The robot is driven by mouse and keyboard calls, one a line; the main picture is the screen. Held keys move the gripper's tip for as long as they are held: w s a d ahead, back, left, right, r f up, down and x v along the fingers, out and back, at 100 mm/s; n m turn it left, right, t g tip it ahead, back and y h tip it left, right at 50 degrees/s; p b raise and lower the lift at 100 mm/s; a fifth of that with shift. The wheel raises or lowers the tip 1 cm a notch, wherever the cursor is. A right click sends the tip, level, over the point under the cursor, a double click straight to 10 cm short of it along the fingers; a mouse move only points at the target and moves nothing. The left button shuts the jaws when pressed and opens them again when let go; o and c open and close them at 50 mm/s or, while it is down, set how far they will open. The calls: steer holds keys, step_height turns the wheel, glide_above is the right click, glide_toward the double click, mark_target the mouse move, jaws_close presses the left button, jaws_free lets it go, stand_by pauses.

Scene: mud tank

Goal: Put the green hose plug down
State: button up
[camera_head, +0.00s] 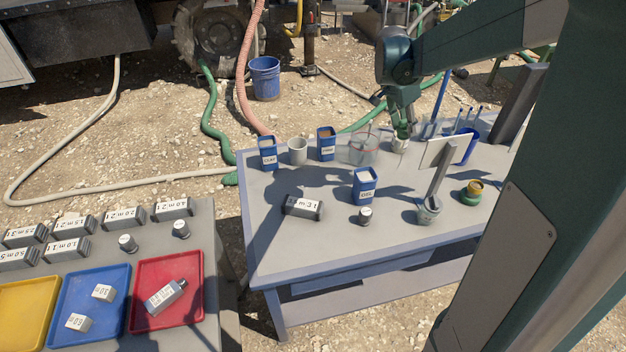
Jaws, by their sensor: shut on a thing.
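My gripper (402,124) is over the back part of the grey table (290,240), right of a clear round container (363,150). It points down and is shut on a small green piece, which looks to be the green hose plug (403,131). The fingers hide part of it. A small pale object (400,146) is right under the gripper; I cannot tell whether the plug touches it. A green item with a yellow-brown top (472,192) stands on the right part of the table.
A blue cup (466,147) is at right. The table's front left is clear. Coloured trays (203,285) lie on the left bench.

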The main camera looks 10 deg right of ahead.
steer(key=w+a+f+n, duration=0.2)
steer(key=a+f, duration=0.3)
steer(key=a, duration=0.4)
steer(key=w+a+f+n+t+b, duration=0.1)
steer(key=w+a+f, duration=0.4)
steer(key=a, duration=0.5)
steer(key=w+a+f+n+t+y+b, duration=0.1)
steer(key=w+a+f+n, duration=0.3)
steer(key=a, duration=0.6)
steer(key=shift+w+f, duration=0.25)
steer(key=shift+f, duration=0.65)
steer(key=shift+f+b, duration=0.4)
steer(key=shift+f, duration=2.7)
steer(key=shift+f, duration=0.1)
steer(key=shift+f, duration=1.8)
steer(key=shift+f+b, duration=0.1)
steer(key=shift+b, duration=0.25)
